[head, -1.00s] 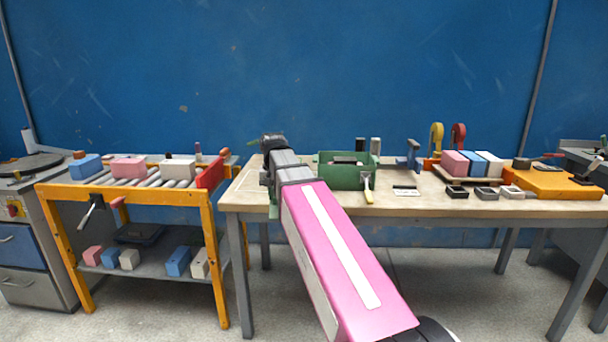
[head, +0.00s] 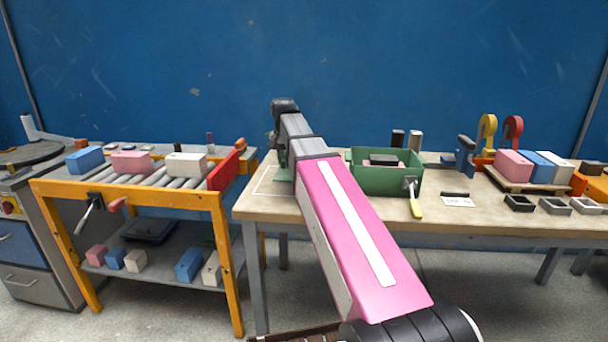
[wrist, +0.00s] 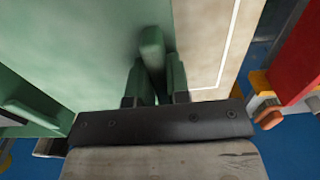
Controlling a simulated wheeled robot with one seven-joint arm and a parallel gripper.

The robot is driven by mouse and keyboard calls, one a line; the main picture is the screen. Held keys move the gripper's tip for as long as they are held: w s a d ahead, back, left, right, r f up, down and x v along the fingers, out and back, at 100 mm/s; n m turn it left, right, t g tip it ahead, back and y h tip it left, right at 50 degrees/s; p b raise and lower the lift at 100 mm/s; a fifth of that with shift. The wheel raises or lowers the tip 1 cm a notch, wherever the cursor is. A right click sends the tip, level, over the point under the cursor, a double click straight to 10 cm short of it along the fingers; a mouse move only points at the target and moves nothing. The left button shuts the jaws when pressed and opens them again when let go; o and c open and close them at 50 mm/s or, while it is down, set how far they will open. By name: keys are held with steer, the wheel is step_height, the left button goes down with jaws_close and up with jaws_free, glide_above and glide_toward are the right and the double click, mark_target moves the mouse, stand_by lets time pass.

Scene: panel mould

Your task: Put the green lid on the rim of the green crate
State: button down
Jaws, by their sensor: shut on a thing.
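The green crate (head: 372,182) stands open on the table, with a dark block and something pink inside. My gripper (wrist: 155,85) is shut on the upright grip of the green lid (wrist: 95,45), whose broad flat face fills much of the wrist view. In the head view my arm hides most of the lid; a green sliver (head: 282,158) shows at the arm's left edge, left of the crate and apart from it. I cannot tell whether the lid touches the table.
A white outline (head: 268,178) marks the table's left end. The roller stand with a red end plate (head: 226,170) is left of the table.

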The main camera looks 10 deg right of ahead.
steer(key=w+d+f, duration=0.4)
steer(key=d, duration=0.1)
steer(key=shift+w, duration=0.25)
steer(key=shift+f, duration=2)
steer(key=shift+f, duration=0.15)
steer(key=c, duration=1.1)
jaws_free()
